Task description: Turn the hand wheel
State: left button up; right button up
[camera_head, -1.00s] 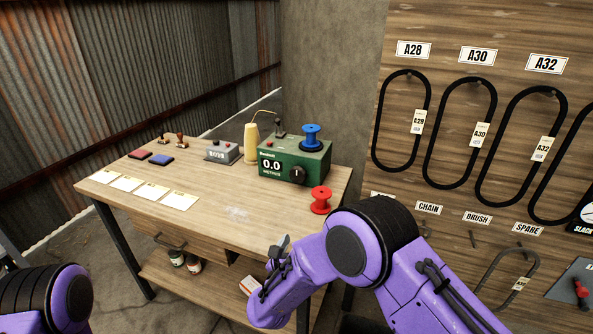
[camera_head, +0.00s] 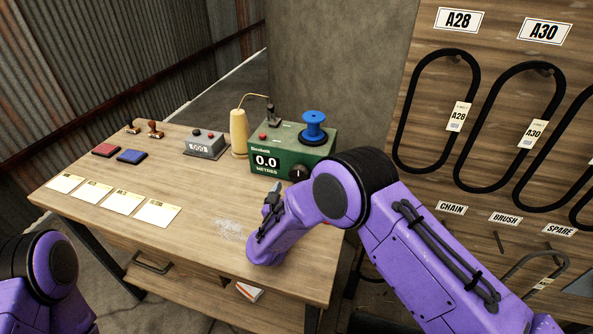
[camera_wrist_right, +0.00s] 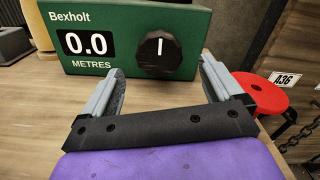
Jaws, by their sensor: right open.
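A green machine (camera_head: 278,160) stands on the workbench, with a "0.0 METRES" display and a round black knob (camera_wrist_right: 158,54) with a white mark on its front face. The knob is the only wheel-like control I see there; I cannot tell if it is the hand wheel. A blue spool (camera_head: 313,127) sits on top of the machine. My right gripper (camera_wrist_right: 163,90) is open and empty, with its fingers pointing at the front face, apart from it, and the knob between them in view. In the head view my right gripper (camera_head: 271,200) is partly hidden by its arm. My left gripper is out of view.
A cream cone (camera_head: 239,134), a grey counter box (camera_head: 204,145), ink pads (camera_head: 131,156) and cards (camera_head: 157,212) lie on the workbench (camera_head: 190,235). A belt board (camera_head: 490,100) stands at right.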

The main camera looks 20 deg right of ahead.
aim_at(299, 177)
jog(key=x, duration=0.4)
jog(key=p+x, duration=0.1)
jog(key=x, duration=0.2)
jog(key=shift+w+a+f, duration=0.1)
jog(key=shift+f, duration=0.2)
jog(key=shift+s+r, duration=0.2)
jog(key=shift+s, duration=0.05)
jog(key=shift+w, duration=0.1)
jog(key=c, duration=1)
jog(key=shift+f, duration=0.1)
jog(key=shift+f+m+b, duration=0.15)
jog(key=shift+m+b, duration=0.45)
jog(key=shift+b, duration=0.3)
jog(key=m+b, duration=0.3)
jog(key=b, duration=0.2)
jog(key=m+b, duration=0.3)
jog(key=b, duration=0.2)
jog(key=m+b, duration=0.2)
jog(key=b, duration=0.3)
jog(key=shift+f+m, duration=0.35)
jog(key=shift+m, duration=0.05)
jog(key=m+b, duration=0.7)
jog(key=b, duration=1.1)
jog(key=shift+r+m+b, duration=0.2)
jog(key=shift+m+b, duration=0.1)
jog(key=shift+m, duration=0.1)
jog(key=shift+r+m+b, duration=0.3)
jog(key=shift+m+b, duration=0.2)
jog(key=shift+b, duration=0.5)
